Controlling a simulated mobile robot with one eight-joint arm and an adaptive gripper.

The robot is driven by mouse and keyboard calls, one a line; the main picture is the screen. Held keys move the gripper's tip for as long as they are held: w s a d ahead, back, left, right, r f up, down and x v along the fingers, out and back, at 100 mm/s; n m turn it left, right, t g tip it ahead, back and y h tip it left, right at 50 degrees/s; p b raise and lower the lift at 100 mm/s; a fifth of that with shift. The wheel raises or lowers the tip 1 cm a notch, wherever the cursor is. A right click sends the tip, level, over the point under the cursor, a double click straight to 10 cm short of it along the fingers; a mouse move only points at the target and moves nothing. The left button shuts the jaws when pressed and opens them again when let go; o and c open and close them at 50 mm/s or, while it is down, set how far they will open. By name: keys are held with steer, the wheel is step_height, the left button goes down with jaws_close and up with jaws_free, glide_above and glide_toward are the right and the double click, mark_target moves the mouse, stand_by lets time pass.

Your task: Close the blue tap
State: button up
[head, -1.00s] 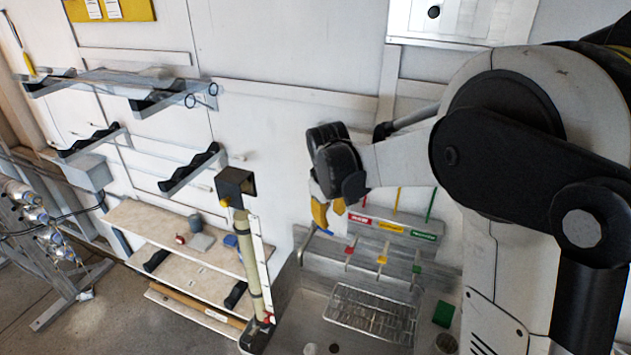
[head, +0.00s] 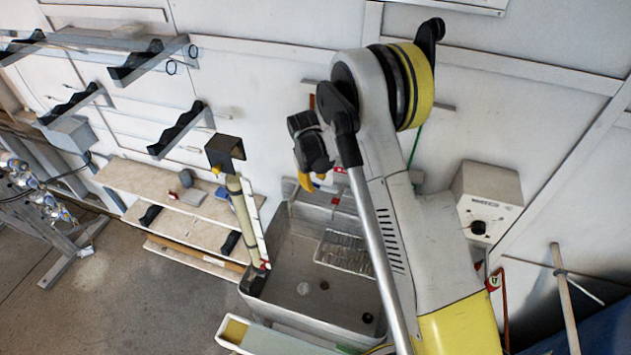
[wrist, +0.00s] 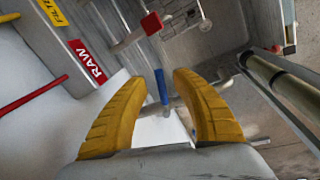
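The blue tap (wrist: 162,87) shows in the wrist view as a small upright blue handle on a metal pipe. My gripper (wrist: 156,76) is open, with its two yellow fingers on either side of the blue handle. I see gaps between the handle and both fingers, and no clear contact. In the head view, my gripper (head: 306,182) hangs by the wall above the back of the sink, with a bit of blue (head: 318,187) beside its fingers. My arm hides much of the wall behind it.
A red tap handle (wrist: 151,23) sits beyond the blue one. The red RAW label (wrist: 87,62) and a red pipe (wrist: 35,96) are at left. A tall tube (head: 245,222) stands left of the metal sink (head: 292,270), which holds a wire rack (head: 342,250).

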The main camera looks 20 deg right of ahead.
steer(key=shift+w+f, duration=0.1)
steer(key=shift+f, duration=0.4)
steer(key=shift+c, duration=0.5)
jaws_close()
